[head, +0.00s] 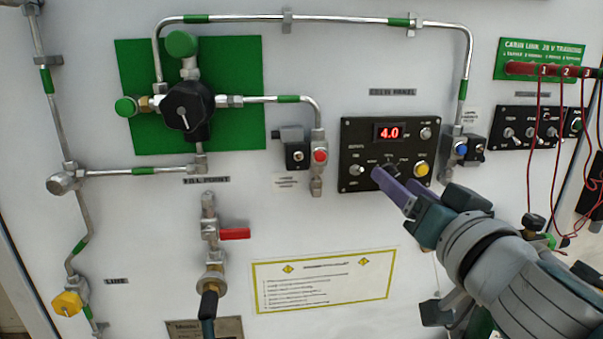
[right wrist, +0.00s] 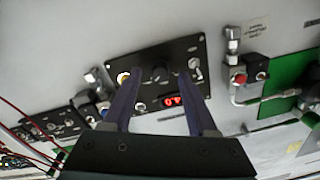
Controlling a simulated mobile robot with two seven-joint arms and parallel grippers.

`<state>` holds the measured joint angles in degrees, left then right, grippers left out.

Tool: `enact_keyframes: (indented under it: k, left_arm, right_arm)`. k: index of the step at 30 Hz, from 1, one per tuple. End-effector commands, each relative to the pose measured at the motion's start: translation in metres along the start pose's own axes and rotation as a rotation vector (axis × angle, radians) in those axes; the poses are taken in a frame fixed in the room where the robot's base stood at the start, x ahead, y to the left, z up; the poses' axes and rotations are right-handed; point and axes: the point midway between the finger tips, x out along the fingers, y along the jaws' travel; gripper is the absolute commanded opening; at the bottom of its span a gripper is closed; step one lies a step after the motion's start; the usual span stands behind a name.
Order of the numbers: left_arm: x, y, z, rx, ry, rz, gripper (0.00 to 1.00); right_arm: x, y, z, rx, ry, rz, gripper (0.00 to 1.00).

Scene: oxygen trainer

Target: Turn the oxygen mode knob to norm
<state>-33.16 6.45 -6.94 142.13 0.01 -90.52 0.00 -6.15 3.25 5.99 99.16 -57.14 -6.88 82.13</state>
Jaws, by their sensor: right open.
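The black cockpit panel (head: 349,134) is on the upright white board, with a red display (head: 388,132) reading 4.0. My right gripper (head: 381,175) reaches in from the lower right, its purple fingers over the panel's lower middle. They largely hide the knob there in the head view. In the right wrist view, where the panel appears upside down, the dark round knob (right wrist: 156,73) shows between the fingers of the open right gripper (right wrist: 160,80). Whether the fingers touch it, and where its pointer stands, I cannot tell. My left gripper is not in view.
A yellow button (head: 421,169) and a toggle switch (head: 356,170) flank the knob area. A blue-button valve (head: 460,148) is close to the right, a red-button valve (head: 319,156) to the left. Red cables (head: 537,150) hang at the far right. A notice (head: 325,280) is below.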

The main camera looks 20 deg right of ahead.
Motion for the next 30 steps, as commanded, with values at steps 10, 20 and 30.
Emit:
enact_keyframes:
  k: [10,20,30]
  left_arm:
    - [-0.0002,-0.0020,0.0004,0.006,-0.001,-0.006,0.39]
    - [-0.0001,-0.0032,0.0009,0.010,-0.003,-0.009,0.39]
    - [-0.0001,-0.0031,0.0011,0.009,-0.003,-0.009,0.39]
  right_arm:
    - [0.0124,0.0002,0.0002,0.000,0.000,0.000,0.59]
    - [0.0121,0.0003,0.0001,0.000,0.000,0.001,0.32]
    - [0.0119,0.0002,0.0001,0.000,0.000,0.000,0.00]
